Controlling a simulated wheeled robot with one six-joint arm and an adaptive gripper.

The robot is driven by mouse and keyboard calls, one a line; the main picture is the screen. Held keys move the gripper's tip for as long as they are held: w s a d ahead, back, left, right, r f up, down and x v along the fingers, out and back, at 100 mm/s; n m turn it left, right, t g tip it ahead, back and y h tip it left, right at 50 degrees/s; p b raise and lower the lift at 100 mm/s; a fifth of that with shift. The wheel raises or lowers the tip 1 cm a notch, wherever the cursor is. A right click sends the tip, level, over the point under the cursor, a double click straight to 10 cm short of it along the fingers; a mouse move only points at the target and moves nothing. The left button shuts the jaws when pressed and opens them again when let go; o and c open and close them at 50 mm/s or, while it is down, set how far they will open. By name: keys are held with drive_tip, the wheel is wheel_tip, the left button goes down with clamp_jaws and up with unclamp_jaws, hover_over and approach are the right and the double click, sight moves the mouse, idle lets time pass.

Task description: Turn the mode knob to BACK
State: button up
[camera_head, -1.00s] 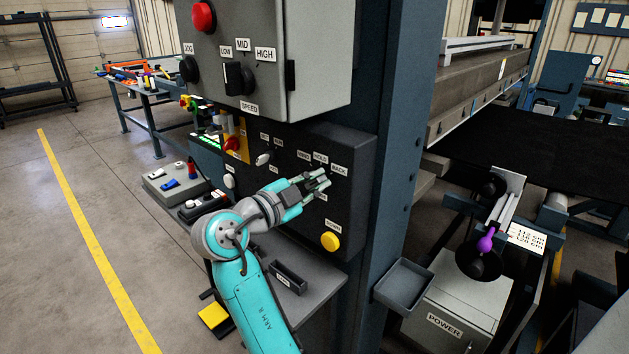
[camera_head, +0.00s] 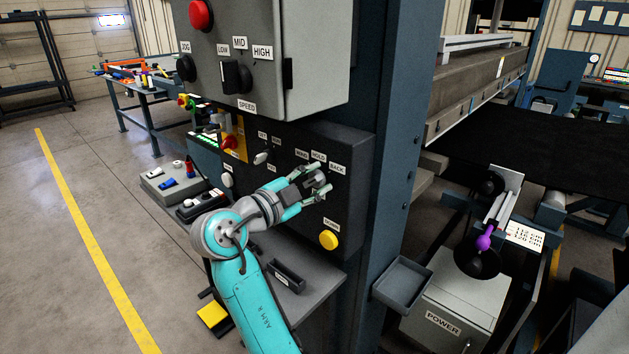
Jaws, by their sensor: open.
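The mode knob's labels stand in an arc on the dark lower panel (camera_head: 357,160), with the BACK label (camera_head: 337,169) at the right end and a HOLD label (camera_head: 319,157) left of it. The knob itself is hidden behind my fingers, so I cannot tell its setting. My gripper (camera_head: 321,180) is open, its fingers spread just below these labels, in front of the panel. I cannot tell whether the fingers touch the knob.
A yellow button (camera_head: 328,240) sits below my gripper. A small light knob (camera_head: 261,157) is to the left. The grey speed box (camera_head: 310,60) juts out above. A shelf (camera_head: 310,285) and a small tray (camera_head: 402,284) are below.

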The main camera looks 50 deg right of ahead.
drive_tip(key=shift+a, duration=0.1)
drive_tip(key=a, duration=1.1)
drive_tip(key=shift+s+a, duration=0.2)
drive_tip(key=shift+a, duration=0.2)
